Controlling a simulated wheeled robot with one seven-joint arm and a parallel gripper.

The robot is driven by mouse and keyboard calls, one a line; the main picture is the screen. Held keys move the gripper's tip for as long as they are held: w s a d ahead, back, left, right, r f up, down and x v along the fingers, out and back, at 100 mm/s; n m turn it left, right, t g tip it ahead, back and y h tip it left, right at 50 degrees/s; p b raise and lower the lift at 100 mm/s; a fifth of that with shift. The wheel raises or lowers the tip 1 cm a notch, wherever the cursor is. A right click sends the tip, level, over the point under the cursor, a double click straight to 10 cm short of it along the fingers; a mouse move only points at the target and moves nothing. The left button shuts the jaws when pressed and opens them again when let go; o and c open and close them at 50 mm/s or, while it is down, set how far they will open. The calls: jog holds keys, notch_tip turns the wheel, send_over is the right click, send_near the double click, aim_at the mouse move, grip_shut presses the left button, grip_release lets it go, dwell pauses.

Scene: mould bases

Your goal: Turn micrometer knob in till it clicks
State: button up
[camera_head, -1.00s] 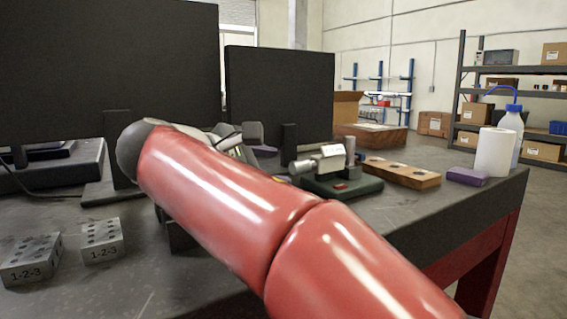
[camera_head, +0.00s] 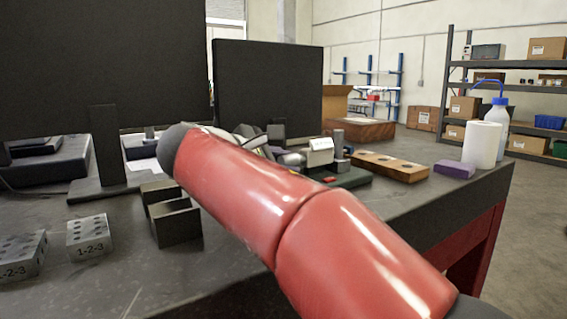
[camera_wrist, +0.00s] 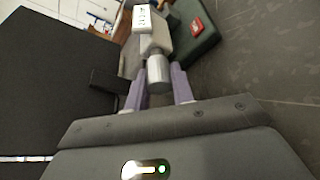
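The micrometer stands on a dark green base (camera_head: 352,179) on the bench, its white readout housing (camera_head: 319,154) showing just past my arm in the head view. In the wrist view the readout (camera_wrist: 146,18) is at the top, and the silver cylindrical knob (camera_wrist: 158,72) points toward my gripper. My gripper (camera_wrist: 161,78) has two pale purple fingers spread apart, one on each side of the knob. The fingers look close to the knob; a firm grip does not show. In the head view my red arm hides the knob and most of the gripper.
A wooden block with holes (camera_head: 390,166), a purple block (camera_head: 455,169), a white roll (camera_head: 482,145) and a bottle (camera_head: 498,117) stand to the right. A dark monitor (camera_head: 268,95) stands behind. Grey 1-2-3 blocks (camera_head: 90,236) and dark V-shaped blocks (camera_head: 175,221) lie left.

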jog(key=shift+c, duration=1.4)
jog(key=m+b, duration=0.1)
jog(key=b, duration=0.2)
jog(key=shift+f+m+t, duration=0.35)
jog(key=shift+m+t, duration=0.05)
jog(key=shift+r+m+t+b, duration=0.15)
jog(key=shift+m+t+b, duration=0.25)
jog(key=shift+m+b, duration=0.45)
jog(key=shift+r, duration=0.2)
jog(key=o, duration=1)
jog(key=shift+v, duration=3.9)
